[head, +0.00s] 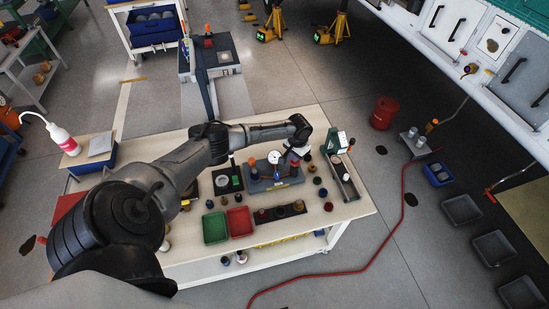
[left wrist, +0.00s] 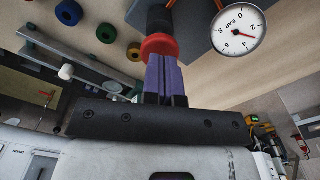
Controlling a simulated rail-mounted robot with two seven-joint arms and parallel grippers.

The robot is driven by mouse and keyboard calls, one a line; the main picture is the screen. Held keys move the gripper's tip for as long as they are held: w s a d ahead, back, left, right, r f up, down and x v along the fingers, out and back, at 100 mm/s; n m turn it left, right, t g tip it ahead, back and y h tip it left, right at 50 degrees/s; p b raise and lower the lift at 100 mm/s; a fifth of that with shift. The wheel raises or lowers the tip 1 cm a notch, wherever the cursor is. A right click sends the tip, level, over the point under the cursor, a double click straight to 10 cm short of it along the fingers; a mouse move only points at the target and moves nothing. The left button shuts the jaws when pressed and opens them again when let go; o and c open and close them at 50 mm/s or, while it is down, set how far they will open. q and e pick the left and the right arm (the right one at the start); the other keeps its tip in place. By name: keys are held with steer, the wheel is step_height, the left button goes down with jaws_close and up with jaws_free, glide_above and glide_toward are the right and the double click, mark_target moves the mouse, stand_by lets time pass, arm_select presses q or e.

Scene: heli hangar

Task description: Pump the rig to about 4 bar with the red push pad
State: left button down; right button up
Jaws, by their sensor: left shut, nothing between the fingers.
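The rig is a grey-blue block (head: 272,184) on the bench, with a round white gauge (head: 277,157) standing on it. In the left wrist view the gauge (left wrist: 238,33) is marked BAR; its red needle points to the lower right of the tilted dial, but I cannot read an exact value. The red push pad (left wrist: 160,46) tops a dark post on the rig. My left gripper (left wrist: 161,62) is shut and empty, its purple fingertips at the pad, seemingly touching it. In the head view the gripper (head: 298,154) is above the rig's right end. My right gripper is not visible.
A green bin (head: 215,228) and a red bin (head: 240,222) stand in front of the rig. A dark strip with several knobs (head: 279,213) lies nearby. A grey channel with a green stand (head: 343,178) is to the right. Several coloured rings lie between. A red hose (head: 402,215) crosses the floor.

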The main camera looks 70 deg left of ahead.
arm_select(q)
steer(key=shift+f, duration=0.15)
steer(key=shift+f+b, duration=1)
steer(key=shift+f, duration=0.5)
steer(key=shift+r, duration=0.2)
steer(key=shift+r+p, duration=0.9)
steer(key=shift+p, duration=0.35)
steer(key=shift+r+p, duration=0.6)
steer(key=shift+p, duration=0.05)
steer(key=shift+r, duration=0.1)
